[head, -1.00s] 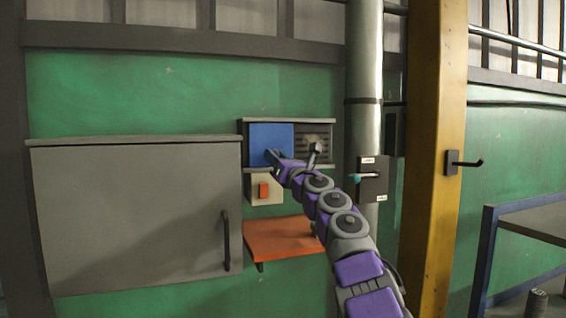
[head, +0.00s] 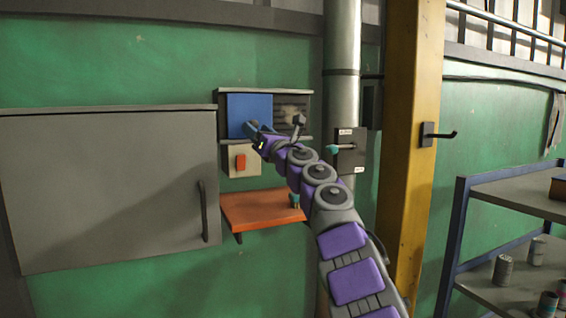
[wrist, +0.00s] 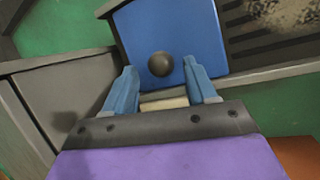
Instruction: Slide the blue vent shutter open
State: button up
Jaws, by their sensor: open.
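The blue vent shutter (head: 249,110) covers the left part of a grey wall vent in the head view, with the dark slats (head: 290,112) bare on its right. In the wrist view the blue shutter (wrist: 172,38) fills the top middle and carries a round dark knob (wrist: 160,64). My gripper (head: 254,131) is at the shutter's lower edge in the head view. In the wrist view my gripper (wrist: 165,88) is open, its two blue fingers apart on either side of and below the knob. Whether the fingers touch the knob cannot be told.
A beige box with an orange switch (head: 241,162) sits right below the vent. An orange shelf (head: 262,210) juts out lower down. A grey cabinet (head: 105,190) stands left, a pipe (head: 341,90) with a lever box and a yellow column (head: 412,150) right.

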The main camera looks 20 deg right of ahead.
jog(key=b+v, duration=1.2)
jog(key=v, duration=0.3)
jog(key=shift+s, duration=0.1)
dwell(0.4)
